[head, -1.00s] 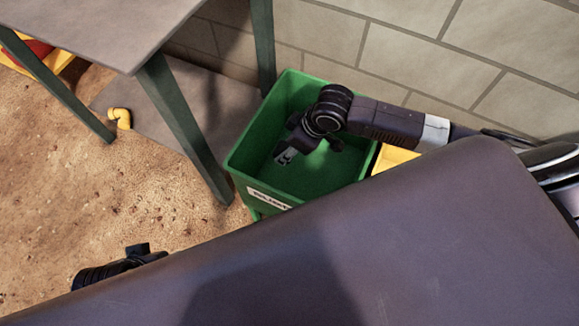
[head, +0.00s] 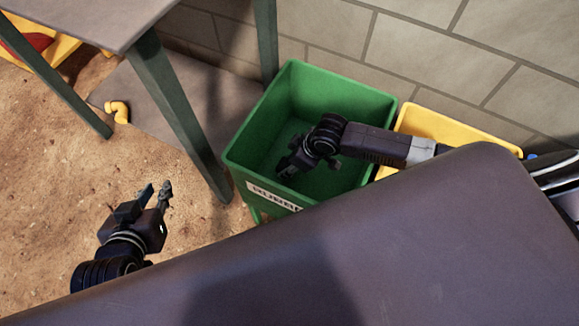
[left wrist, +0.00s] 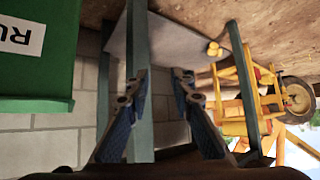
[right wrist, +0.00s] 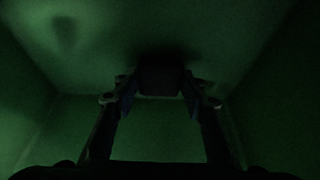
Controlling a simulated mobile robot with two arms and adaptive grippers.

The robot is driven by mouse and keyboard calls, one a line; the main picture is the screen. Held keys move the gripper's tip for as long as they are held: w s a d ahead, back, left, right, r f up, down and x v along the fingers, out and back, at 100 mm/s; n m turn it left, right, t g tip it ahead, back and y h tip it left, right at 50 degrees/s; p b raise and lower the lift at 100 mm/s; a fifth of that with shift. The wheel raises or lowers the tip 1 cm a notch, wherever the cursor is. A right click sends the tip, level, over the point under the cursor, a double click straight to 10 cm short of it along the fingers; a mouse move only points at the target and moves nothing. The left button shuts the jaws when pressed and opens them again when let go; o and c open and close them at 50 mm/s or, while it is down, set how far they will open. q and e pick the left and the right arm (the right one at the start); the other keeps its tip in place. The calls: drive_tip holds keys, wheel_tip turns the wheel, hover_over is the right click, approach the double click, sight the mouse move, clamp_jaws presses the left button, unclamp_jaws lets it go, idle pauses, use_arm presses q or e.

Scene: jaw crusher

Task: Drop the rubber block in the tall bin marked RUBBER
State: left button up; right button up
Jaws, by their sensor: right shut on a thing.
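The tall green bin (head: 240,165) stands against the block wall, with a white label reading RUBBER, partly cut off by my body. My right gripper (head: 285,170) reaches down into the bin's opening. In the dark right wrist view, my right gripper (right wrist: 160,95) is shut on a dark block, the rubber block (right wrist: 160,75), with green bin walls all around. In the head view the block cannot be made out. My left gripper (head: 155,190) is open and empty above the dirt floor. It also shows open in the left wrist view (left wrist: 160,80), beside the bin (left wrist: 40,60).
A yellow bin (head: 440,125) stands right of the green one. A grey table (head: 90,15) with green legs is at the left, near the green bin. A yellow pipe elbow (head: 118,111) lies on the ground. Bare dirt lies at the lower left.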

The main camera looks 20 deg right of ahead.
use_arm(q)
drive_tip(key=shift+w+d+r+t, duration=0.25)
drive_tip(key=shift+w+r+t, duration=0.15)
drive_tip(key=shift+w+r, duration=0.15)
drive_tip(key=shift+w+d+r+t, duration=0.2)
drive_tip(key=shift+w+r+t, duration=0.2)
drive_tip(key=shift+w+r, duration=0.15)
use_arm(e)
drive_tip(key=shift+f, duration=0.65)
drive_tip(key=shift+f, duration=0.15)
drive_tip(key=o, duration=1.2)
